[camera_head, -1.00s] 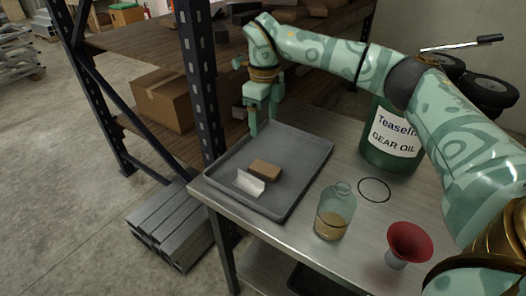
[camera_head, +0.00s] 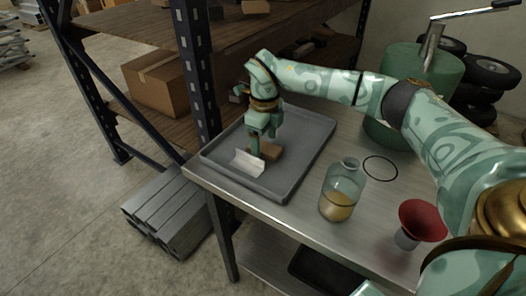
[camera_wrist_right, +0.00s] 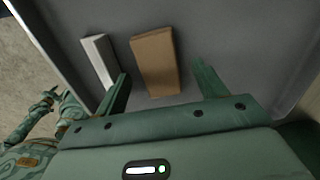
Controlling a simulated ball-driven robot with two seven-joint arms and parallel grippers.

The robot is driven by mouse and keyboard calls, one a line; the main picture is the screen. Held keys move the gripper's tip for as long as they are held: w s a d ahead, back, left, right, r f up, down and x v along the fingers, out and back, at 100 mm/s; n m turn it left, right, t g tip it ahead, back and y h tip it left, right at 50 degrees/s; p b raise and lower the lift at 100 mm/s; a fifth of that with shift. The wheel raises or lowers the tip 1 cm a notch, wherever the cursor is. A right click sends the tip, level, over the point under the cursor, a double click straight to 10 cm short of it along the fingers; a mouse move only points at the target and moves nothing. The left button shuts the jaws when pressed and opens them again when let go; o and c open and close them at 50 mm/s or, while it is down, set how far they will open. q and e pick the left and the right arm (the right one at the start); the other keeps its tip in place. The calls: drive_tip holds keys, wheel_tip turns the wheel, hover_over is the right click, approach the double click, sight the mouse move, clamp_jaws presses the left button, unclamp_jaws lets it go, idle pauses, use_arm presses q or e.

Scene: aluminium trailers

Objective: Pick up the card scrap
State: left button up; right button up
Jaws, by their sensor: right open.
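A white folded piece, which looks like the card scrap (camera_head: 248,163), lies in the grey tray (camera_head: 222,165) on the metal bench. A brown block (camera_head: 270,152) lies close beside it. My right gripper (camera_head: 262,150) is open and points down into the tray over these two. In the right wrist view the brown block (camera_wrist_right: 155,60) shows between the open fingers (camera_wrist_right: 160,70), and the white card scrap (camera_wrist_right: 99,60) lies outside the left finger. The gripper partly hides the block in the head view. Part of my left arm (camera_wrist_right: 35,125) shows small in the wrist view; its jaws are unclear.
A glass bottle (camera_head: 342,191) with yellow liquid, a red funnel (camera_head: 421,222) and a black ring (camera_head: 380,168) stand or lie right of the tray. A green drum (camera_head: 385,135) stands behind. A dark rack post (camera_head: 194,70) rises close to the tray's left.

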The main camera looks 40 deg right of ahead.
drive_tip(key=shift+w+f, duration=0.1)
drive_tip(key=shift+f, duration=0.7)
drive_tip(key=shift+r, duration=0.1)
drive_tip(key=shift+c, duration=1.2)
drive_tip(key=c, duration=0.8)
